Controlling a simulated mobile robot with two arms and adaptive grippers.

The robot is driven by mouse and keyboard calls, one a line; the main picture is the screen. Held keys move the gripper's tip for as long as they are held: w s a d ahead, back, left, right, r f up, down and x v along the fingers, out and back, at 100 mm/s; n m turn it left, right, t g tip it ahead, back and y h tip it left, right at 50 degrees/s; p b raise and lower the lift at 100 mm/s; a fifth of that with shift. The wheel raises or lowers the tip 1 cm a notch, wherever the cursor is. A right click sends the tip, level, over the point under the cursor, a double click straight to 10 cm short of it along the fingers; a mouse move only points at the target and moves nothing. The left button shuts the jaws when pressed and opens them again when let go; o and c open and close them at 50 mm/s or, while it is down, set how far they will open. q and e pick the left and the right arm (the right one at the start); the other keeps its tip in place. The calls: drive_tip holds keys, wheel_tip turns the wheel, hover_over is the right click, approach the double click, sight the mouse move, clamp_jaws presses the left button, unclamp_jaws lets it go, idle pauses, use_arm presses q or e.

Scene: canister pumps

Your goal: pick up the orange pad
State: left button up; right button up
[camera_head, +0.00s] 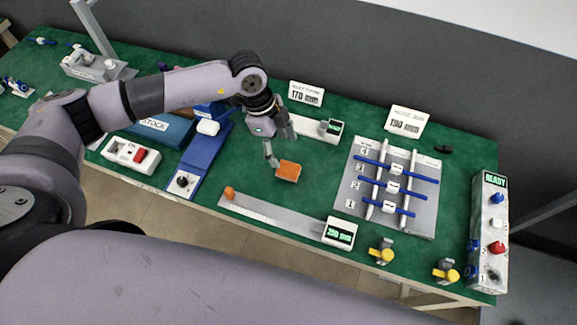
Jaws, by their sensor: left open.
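The orange pad (289,170) is a small block with an orange top and a paler side edge. It lies on the green table near its middle. My left gripper (281,149) is open, just behind and above the pad. One finger hangs close to the pad's left end, and the other is farther up and to the right. Nothing shows between the fingers. I cannot tell whether the left finger touches the pad. My right gripper is not in view.
A grey rack with blue rods (430,208) stands right, a blue board (207,160) left. A white-topped gauge (308,125) is behind my gripper. Bare green table surrounds the pad.

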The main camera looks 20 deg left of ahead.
sight(289, 168)
use_arm(q)
drive_tip(key=x, duration=0.3)
drive_tip(key=shift+d+f, duration=0.1)
drive_tip(key=shift+f, duration=0.05)
drive_tip(key=shift+s+f+p, duration=0.1)
drive_tip(key=shift+f+p, duration=0.45)
drive_tip(key=p+x, duration=0.1)
drive_tip(key=x, duration=0.2)
drive_tip(key=shift+f, duration=0.7)
drive_tip(key=shift+c, duration=0.2)
drive_tip(key=c, duration=1.1)
drive_tip(key=shift+r, duration=0.15)
